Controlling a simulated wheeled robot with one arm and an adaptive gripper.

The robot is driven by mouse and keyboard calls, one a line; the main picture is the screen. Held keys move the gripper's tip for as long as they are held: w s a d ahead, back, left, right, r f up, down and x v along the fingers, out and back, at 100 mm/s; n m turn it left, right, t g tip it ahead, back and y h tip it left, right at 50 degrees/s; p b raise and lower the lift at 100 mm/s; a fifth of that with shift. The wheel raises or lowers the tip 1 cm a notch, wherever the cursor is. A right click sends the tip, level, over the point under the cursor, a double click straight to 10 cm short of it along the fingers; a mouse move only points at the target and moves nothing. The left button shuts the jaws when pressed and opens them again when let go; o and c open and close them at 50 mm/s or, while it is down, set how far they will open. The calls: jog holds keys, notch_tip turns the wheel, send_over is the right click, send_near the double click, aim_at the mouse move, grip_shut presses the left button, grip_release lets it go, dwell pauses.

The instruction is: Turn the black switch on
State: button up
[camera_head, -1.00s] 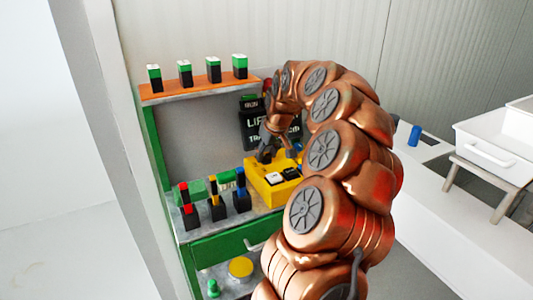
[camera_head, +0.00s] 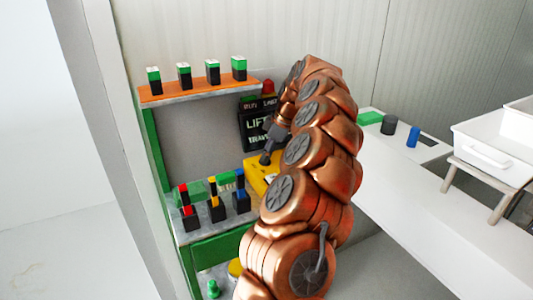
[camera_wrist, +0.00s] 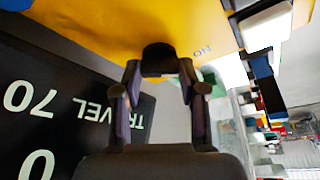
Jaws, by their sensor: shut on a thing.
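The yellow box (camera_head: 254,172) stands on the bench in the head view, mostly behind my arm. Its yellow face (camera_wrist: 130,22) fills the top of the wrist view, with a dark "ON" label beside the fingers. My gripper (camera_wrist: 160,76) has its two fingers on either side of a black rounded piece (camera_wrist: 158,57), which looks like the black switch, against the yellow face. The fingers are shut on it. In the head view my gripper (camera_head: 266,157) is at the box's back edge. The switch itself is hidden there.
A black display panel (camera_head: 253,130) stands behind the box, close to my gripper; its lettering (camera_wrist: 40,98) shows in the wrist view. Several coloured blocks (camera_head: 215,204) stand left on the bench. An orange shelf (camera_head: 200,91) holds several green-black blocks. A white counter (camera_head: 420,190) is at right.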

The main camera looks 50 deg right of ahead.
jog(key=shift+n, duration=0.6)
jog(key=o, duration=1.1)
jog(key=shift+o, duration=0.2)
